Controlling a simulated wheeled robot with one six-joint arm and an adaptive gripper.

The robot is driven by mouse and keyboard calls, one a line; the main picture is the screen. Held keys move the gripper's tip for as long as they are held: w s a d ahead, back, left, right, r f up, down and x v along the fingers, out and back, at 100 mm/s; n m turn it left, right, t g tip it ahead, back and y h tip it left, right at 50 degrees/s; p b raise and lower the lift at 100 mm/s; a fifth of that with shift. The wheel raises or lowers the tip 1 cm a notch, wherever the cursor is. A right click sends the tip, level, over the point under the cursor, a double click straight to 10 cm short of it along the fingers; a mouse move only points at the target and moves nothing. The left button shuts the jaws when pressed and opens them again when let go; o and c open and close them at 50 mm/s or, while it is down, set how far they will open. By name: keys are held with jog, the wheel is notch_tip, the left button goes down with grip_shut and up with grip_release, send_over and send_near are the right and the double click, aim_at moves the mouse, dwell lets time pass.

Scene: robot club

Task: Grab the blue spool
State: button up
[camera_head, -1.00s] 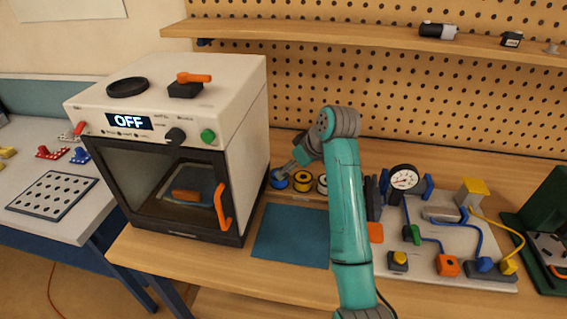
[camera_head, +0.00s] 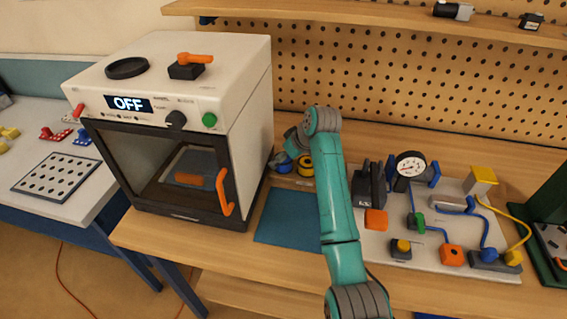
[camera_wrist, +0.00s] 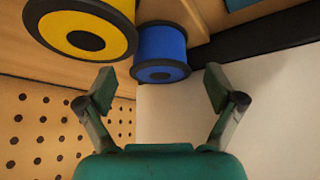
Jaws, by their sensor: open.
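The blue spool (camera_wrist: 160,48) shows in the upper middle of the wrist view, ahead of the gap between my fingers. My gripper (camera_wrist: 158,88) is open, with one finger on each side and nothing between them. The blue spool appears apart from both fingers. In the head view the blue spool (camera_head: 283,167) is small and partly hidden behind my arm, beside the oven's right side. My gripper there is mostly hidden by my wrist.
A yellow spool (camera_wrist: 85,30) stands close beside the blue one, also seen in the head view (camera_head: 306,166). The white oven (camera_head: 222,100) is just left of the spools. A blue mat (camera_head: 287,222) lies in front. A board with a gauge (camera_head: 410,164) stands to the right.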

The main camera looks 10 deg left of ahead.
jog(key=shift+w+a+f, duration=0.2)
jog(key=shift+a+f, duration=0.15)
jog(key=shift+f, duration=0.25)
jog(key=c, duration=1.4)
jog(key=shift+o, duration=0.2)
